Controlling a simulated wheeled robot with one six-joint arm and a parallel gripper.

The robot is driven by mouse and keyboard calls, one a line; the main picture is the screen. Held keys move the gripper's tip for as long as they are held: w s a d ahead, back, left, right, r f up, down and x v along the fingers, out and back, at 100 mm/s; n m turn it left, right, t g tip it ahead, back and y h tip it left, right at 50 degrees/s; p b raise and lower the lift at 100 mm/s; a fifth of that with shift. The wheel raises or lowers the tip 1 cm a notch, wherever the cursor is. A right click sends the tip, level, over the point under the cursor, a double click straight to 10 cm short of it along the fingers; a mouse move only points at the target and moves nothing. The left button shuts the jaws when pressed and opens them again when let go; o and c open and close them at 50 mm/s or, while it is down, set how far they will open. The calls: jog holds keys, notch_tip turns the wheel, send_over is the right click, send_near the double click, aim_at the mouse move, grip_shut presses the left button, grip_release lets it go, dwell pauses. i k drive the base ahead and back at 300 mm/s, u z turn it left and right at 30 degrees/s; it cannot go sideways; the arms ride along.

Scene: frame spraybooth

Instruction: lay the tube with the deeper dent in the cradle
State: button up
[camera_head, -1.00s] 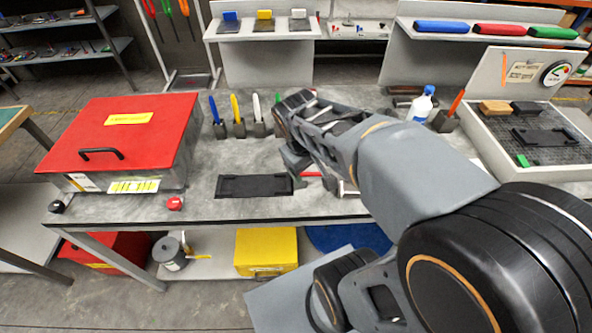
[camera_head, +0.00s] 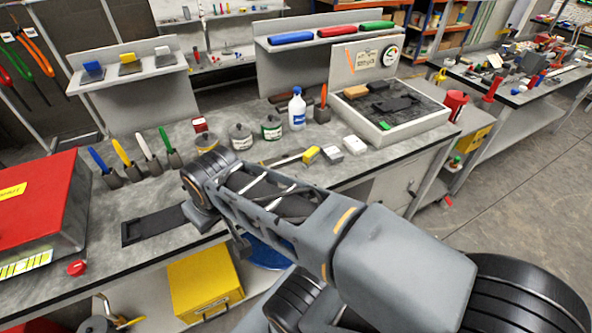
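Three tubes lie in a row on a raised grey shelf at the back: a blue tube (camera_head: 292,38), a red tube (camera_head: 337,31) and a green tube (camera_head: 376,25). No dents can be made out at this distance. A flat black holder (camera_head: 150,226) lies on the bench near its front edge; I cannot tell if it is the cradle. My gripper (camera_head: 203,218) points down at the right end of this black holder, partly hidden by my arm. Its fingertips are not clear, and I see no tube in it.
A red-lidded box (camera_head: 45,205) stands at the left of the bench. Colored-handled tools (camera_head: 123,153) stand behind the black holder. Jars (camera_head: 241,136), a white bottle (camera_head: 297,108) and a grey tray (camera_head: 425,118) with dark parts occupy the bench's right half.

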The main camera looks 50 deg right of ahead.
aim_at(162, 221)
jog(key=k, duration=0.65)
jog(key=z, duration=1.55)
jog(key=i, duration=0.85)
jog(key=u, duration=1.2)
